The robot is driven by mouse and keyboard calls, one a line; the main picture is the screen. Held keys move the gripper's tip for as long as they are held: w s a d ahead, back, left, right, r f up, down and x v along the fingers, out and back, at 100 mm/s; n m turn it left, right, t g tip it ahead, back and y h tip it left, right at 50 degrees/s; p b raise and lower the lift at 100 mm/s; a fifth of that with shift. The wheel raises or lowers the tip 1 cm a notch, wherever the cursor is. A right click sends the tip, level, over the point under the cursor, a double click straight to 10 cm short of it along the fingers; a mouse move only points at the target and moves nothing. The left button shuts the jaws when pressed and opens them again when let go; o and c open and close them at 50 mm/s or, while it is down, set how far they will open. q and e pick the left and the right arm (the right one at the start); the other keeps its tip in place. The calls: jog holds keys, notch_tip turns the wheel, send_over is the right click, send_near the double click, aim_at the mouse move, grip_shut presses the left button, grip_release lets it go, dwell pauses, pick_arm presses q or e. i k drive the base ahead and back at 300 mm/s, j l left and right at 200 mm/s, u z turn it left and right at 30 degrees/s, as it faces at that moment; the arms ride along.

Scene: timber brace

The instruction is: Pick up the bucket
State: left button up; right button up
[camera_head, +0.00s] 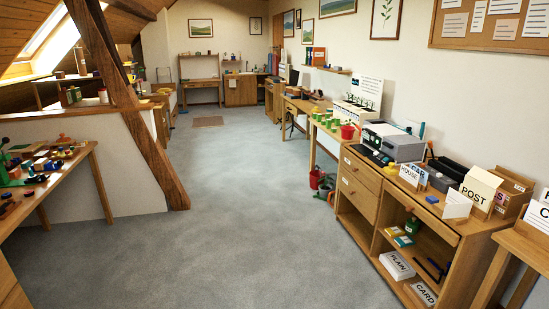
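A small red bucket-shaped container (347,131) stands upright on the small side table beside the grey machine, right of centre. A second red container (315,178) stands on the floor by that table's legs, close to a dark green and red item (326,186). Both red things are small in the picture, and I cannot tell for certain which one is the bucket. Neither of my grippers shows in the head view, and nothing is seen touching either container.
Open grey carpet (240,200) runs down the middle. A wooden cabinet (360,185) with a printer-like machine (391,141) lines the right. A slanted timber brace (150,150) meets the floor at left, past a cluttered workbench (75,172). A small mat (208,121) lies farther back.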

aim_at(315, 175)
jog(key=i, duration=2.2)
jog(key=i+j+z, duration=0.1)
jog(key=i+z, duration=0.3)
jog(key=i, duration=0.2)
jog(key=i+j+z, duration=0.4)
jog(key=i, duration=0.2)
jog(key=i+j+z, duration=0.35)
jog(key=i+j, duration=0.05)
jog(key=i, duration=0.1)
